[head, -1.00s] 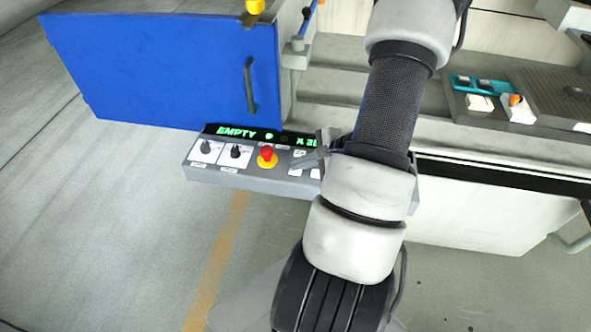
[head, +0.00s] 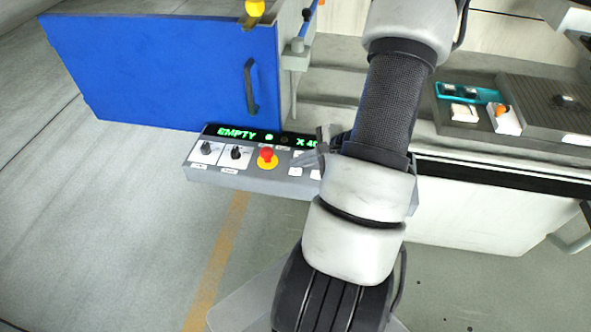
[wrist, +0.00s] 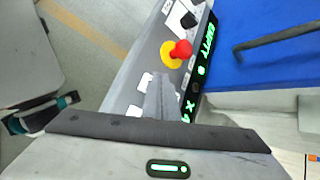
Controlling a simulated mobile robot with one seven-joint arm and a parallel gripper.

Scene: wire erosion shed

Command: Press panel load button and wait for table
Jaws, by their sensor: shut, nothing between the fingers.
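The grey control panel (head: 250,180) juts out at the front of the machine, with a green display (head: 238,133) reading "EMPTY" and "X 40", the last part cut off by my arm. A red emergency button on a yellow base (head: 267,157) and two black knobs sit on it; white-labelled buttons (head: 296,171) are to their right. In the wrist view, white buttons (wrist: 135,111) lie beside my fingers. My gripper (head: 312,157) is shut and empty over the right part of the panel; contact with a button cannot be told. The table (head: 560,100) is a dark plate at the right.
A blue door (head: 165,70) with a dark handle stands left behind the panel. A teal tray (head: 468,91) with small parts lies beside the dark plate. The floor in front of the panel is open, with a yellow line.

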